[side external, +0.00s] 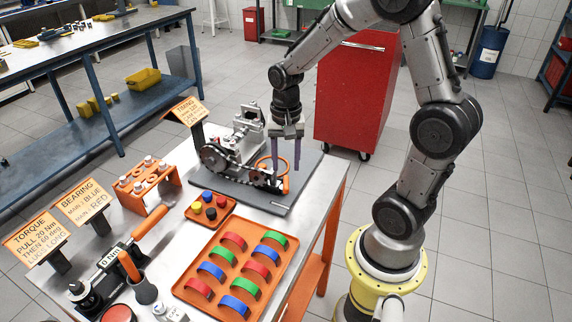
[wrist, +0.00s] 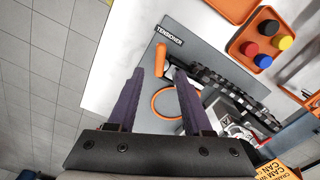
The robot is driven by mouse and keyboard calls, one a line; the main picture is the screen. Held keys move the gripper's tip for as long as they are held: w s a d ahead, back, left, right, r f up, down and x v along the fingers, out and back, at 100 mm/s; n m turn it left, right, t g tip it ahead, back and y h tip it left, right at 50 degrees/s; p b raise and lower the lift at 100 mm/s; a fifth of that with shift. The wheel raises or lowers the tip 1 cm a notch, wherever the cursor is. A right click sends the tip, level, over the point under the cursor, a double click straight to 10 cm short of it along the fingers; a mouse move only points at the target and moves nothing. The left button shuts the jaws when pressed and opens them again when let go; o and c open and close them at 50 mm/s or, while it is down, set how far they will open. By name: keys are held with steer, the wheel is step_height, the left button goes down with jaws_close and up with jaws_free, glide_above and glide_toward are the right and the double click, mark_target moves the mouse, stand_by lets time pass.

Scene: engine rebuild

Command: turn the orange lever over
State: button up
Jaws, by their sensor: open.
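The orange lever (wrist: 160,59) is a short orange bar beside the TENSIONER label in the wrist view. In the side external view the lever (side external: 286,184) stands at the right end of the engine assembly (side external: 233,152). My gripper (side external: 286,168) points down above that end, and its dark purple fingers are apart with nothing between them. In the wrist view my gripper (wrist: 158,72) has its fingertips on either side of the lever's lower end in the picture. I cannot tell whether they touch it. An orange ring (wrist: 154,110) lies between the fingers, further down the picture.
The assembly rests on a grey plate (side external: 292,193) on the metal bench. An orange tray (side external: 218,291) of coloured bearing shells and a small tray (side external: 226,216) of coloured caps sit in front. The TIMING sign (side external: 186,110) stands behind. A red cabinet (side external: 352,95) is beyond the bench.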

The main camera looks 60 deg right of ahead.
steer(key=shift+r, duration=0.15)
steer(key=o, duration=0.4)
steer(key=shift+r, duration=0.2)
steer(key=shift+c, duration=0.2)
steer(key=o, duration=0.4)
step_height(320, 180, up, 4)
steer(key=shift+f, duration=0.2)
steer(key=shift+o, duration=0.2)
step_height(320, 180, up, 10)
glide_above(286, 181)
step_height(286, 181, down, 20)
steer(key=n, duration=1.8)
steer(key=shift+r, duration=0.1)
steer(key=shift+c, duration=0.2)
